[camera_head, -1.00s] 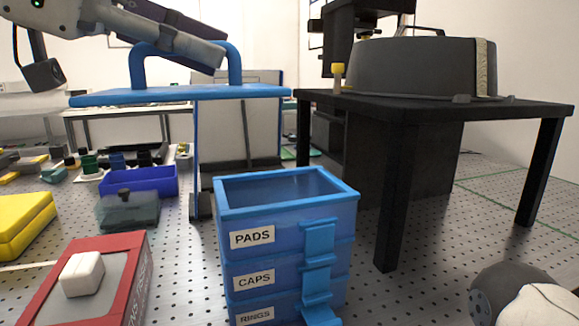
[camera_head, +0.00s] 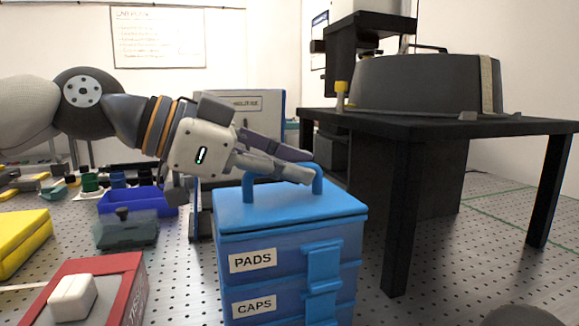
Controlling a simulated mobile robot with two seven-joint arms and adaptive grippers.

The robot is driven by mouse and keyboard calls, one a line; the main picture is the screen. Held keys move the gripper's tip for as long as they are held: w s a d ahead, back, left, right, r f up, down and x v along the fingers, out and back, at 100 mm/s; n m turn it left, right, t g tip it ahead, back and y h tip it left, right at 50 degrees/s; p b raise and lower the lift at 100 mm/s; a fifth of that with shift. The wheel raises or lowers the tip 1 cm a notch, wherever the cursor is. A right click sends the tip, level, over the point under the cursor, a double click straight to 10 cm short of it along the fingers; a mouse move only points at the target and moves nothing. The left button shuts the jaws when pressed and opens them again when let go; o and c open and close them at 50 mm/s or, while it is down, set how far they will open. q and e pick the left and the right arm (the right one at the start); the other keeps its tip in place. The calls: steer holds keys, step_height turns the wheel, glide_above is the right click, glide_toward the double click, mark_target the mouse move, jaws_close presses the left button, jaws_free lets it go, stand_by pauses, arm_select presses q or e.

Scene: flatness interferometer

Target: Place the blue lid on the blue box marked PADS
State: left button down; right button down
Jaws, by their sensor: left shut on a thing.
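The blue lid (camera_head: 285,212) lies over the top of the blue box marked PADS (camera_head: 285,262), covering its opening. It looks level and lined up with the box edges; whether it is fully seated is hard to tell. The lid has an arched blue handle (camera_head: 248,187). My left gripper (camera_head: 308,170) reaches in from the left and is shut on the handle's top bar, which its fingers partly hide. The PADS box stands on the box marked CAPS (camera_head: 285,304). My right gripper is not in view.
A black table (camera_head: 440,127) with a large dark round housing (camera_head: 420,85) stands at right. At left are a yellow case (camera_head: 22,240), a red-framed box (camera_head: 98,285) with a white block (camera_head: 73,297), a blue bin (camera_head: 140,203) and a dark-lidded container (camera_head: 125,230).

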arm_select(q)
steer(key=c, duration=1.7)
jaws_free()
steer(key=shift+f, duration=0.15)
steer(key=shift+o, duration=0.2)
steer(key=shift+r, duration=0.25)
steer(key=v, duration=1.2)
steer(key=shift+f, duration=0.1)
